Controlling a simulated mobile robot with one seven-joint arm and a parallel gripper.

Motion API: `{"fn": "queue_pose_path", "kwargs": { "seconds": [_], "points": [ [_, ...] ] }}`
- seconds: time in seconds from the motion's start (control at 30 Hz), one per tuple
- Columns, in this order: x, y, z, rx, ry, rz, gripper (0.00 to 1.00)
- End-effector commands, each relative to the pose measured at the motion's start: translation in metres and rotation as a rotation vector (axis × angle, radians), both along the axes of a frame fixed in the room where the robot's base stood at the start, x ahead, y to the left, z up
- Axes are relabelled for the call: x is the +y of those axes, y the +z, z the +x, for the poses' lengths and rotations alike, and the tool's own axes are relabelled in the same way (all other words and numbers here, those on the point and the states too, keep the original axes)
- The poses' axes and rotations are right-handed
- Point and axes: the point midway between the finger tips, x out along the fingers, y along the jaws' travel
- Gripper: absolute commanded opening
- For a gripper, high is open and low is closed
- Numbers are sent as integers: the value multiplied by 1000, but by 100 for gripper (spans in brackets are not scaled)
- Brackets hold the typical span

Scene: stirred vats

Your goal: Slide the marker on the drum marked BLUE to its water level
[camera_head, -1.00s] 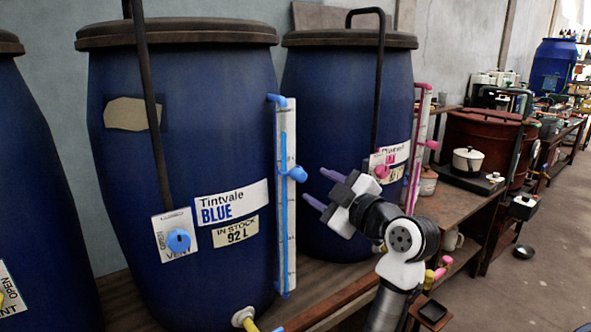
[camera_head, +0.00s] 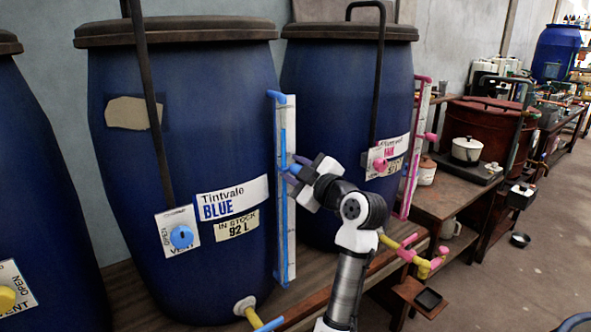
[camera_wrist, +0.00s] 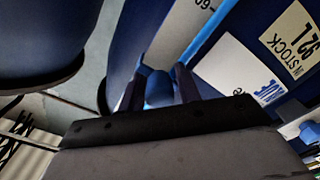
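The drum marked BLUE (camera_head: 180,110) is a large blue barrel with a dark lid and a "Tintvale BLUE" label (camera_head: 232,198). A white scale strip with a narrow sight tube (camera_head: 283,225) stands on its right side; the blue column appears to end in the strip's upper part. The blue marker (camera_wrist: 158,90) sits on the strip below that level. My gripper (camera_head: 292,169) reaches it from the right, its fingers hiding most of it in the head view. In the wrist view my gripper (camera_wrist: 159,92) has its fingers apart, one each side of the marker; contact is unclear.
A second blue drum (camera_head: 335,90) with a pink gauge (camera_head: 416,150) stands to the right. The BLUE drum has a vent knob (camera_head: 181,237) and a low tap (camera_head: 247,309). Open floor is at the right.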

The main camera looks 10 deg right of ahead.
Motion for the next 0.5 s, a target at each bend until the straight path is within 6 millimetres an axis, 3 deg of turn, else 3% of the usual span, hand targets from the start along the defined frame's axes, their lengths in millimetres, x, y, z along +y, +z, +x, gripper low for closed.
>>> {"fn": "queue_pose_path", "kwargs": {
  "seconds": [0.03, 0.23, 0.37, 0.5],
  "points": [
    [0, 0, 0, 0, 0, 0, 25],
    [0, 0, 0, 0, 0, 1, 0],
    [0, 2, 0, 0, 1, 2, 0],
    [-1, 26, 0, -3, 0, 1, 0]
  ]
}}
